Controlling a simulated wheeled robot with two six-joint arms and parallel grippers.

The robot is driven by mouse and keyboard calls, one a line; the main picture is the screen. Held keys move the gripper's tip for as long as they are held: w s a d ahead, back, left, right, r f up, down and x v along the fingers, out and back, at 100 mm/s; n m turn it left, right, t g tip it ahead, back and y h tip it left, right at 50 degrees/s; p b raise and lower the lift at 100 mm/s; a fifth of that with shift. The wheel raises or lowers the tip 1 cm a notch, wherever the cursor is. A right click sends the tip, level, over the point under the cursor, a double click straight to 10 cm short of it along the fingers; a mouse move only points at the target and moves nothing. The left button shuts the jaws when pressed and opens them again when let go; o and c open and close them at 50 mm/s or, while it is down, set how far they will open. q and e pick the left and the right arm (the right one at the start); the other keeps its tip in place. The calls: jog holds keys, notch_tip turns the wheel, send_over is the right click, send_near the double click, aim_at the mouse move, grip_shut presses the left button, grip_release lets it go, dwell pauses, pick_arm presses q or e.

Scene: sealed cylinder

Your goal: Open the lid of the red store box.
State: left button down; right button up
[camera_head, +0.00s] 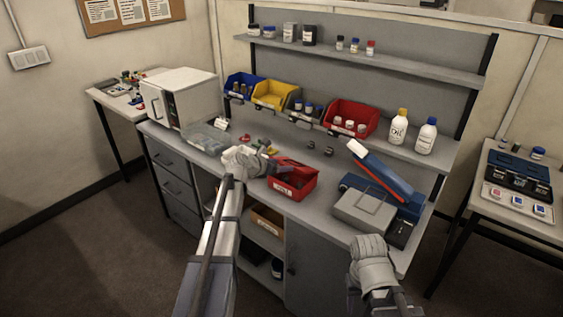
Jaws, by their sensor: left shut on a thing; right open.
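The red store box (305,188) stands near the front edge of the workbench, with a pale label on its front. Its red lid (284,162) looks raised and tilted at the back left; the exact angle is hard to tell at this size. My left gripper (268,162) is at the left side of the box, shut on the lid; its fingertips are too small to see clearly. My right gripper (368,246) is open and empty, in front of the bench, below and right of the box.
A blue toolbox (380,173) with its lid up and a grey case (363,211) stand right of the red box. Small coloured parts (262,146) lie behind my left gripper. A white oven-like box (181,96) stands left. Colored bins (350,114) line the shelf behind.

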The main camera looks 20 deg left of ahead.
pick_arm(q)
jog(key=r+p, duration=0.1)
jog(key=w+r+g+p, duration=0.1)
jog(key=p, duration=0.1)
jog(key=w+r+p, duration=0.1)
jog(key=shift+d+r+g+y+p, duration=0.15)
jog(key=shift+d+g+y+p, duration=0.15)
jog(key=shift+d+p, duration=0.05)
jog(key=shift+w+d+r+p, duration=0.1)
jog(key=shift+w+r+p, duration=0.1)
jog(key=shift+w+p, duration=0.15)
jog(key=w+d+r+p, duration=0.2)
jog(key=w, duration=0.3)
jog(key=w+d+r+p, duration=0.1)
jog(key=w+r+p, duration=0.1)
jog(key=w, duration=0.3)
jog(key=shift+w+d+r, duration=0.25)
jog(key=shift+d+r, duration=0.1)
jog(key=shift+d, duration=0.05)
